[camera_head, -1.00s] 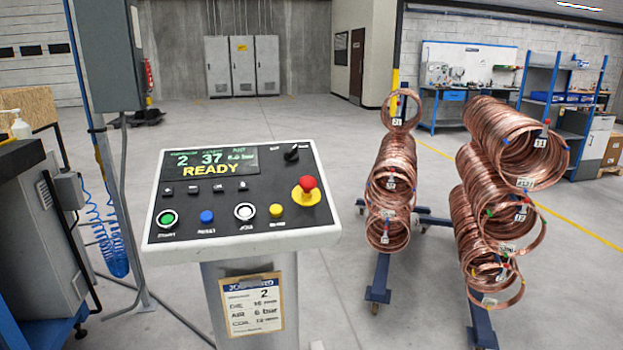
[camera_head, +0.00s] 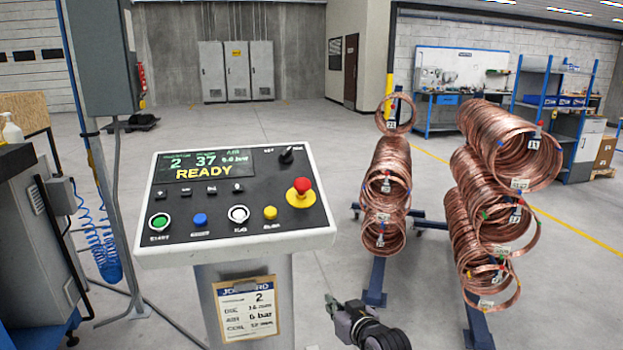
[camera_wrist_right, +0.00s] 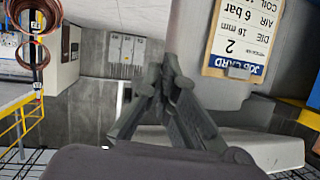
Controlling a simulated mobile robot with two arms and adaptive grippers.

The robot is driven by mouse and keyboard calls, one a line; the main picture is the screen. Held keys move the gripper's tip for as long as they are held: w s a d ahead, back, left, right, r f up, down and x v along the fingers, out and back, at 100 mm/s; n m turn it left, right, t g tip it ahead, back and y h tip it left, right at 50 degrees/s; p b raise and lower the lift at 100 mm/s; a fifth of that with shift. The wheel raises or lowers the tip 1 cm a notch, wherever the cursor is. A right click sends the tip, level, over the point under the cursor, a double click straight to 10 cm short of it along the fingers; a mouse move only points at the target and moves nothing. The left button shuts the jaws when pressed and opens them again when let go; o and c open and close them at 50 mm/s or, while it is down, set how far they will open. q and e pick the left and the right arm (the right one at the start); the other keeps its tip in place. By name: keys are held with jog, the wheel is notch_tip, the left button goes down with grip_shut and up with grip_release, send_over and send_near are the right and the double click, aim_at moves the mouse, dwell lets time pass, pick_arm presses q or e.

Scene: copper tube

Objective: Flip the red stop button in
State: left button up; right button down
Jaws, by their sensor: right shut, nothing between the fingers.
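The red stop button (camera_head: 303,187) is a mushroom head on a yellow base, at the right side of the control panel (camera_head: 238,198). It stands up from the panel's sloped black face. The panel's display reads READY. My right gripper (camera_head: 333,308) is low in the head view, below and right of the panel, apart from it and from the button. In the right wrist view its fingers (camera_wrist_right: 167,72) meet at the tips, shut and empty, beside the panel's pedestal. The button does not show in the wrist view. My left gripper is not in view.
A job card (camera_head: 247,306) hangs on the pedestal below the panel; it also shows in the right wrist view (camera_wrist_right: 240,40). Racks of copper coils (camera_head: 387,190) stand to the right. A grey machine (camera_head: 35,240) stands at the left. The floor between is clear.

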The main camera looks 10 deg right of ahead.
notch_tip(320, 180, up, 32)
jog(key=s+n+t+y, duration=0.1)
jog(key=s+t+y, duration=0.1)
jog(key=t, duration=0.3)
jog(key=shift+s+a+n+t+y, duration=0.3)
jog(key=shift+s+a+t, duration=0.05)
jog(key=shift+s+t, duration=0.1)
notch_tip(320, 180, up, 2)
jog(key=p, duration=0.2)
send_over(302, 188)
jog(key=s+d, duration=0.2)
jog(key=s, duration=0.1)
jog(key=f, duration=0.2)
jog(key=w+f, duration=0.1)
jog(key=f, duration=0.1)
jog(key=shift+w, duration=0.15)
jog(key=shift+a, duration=0.1)
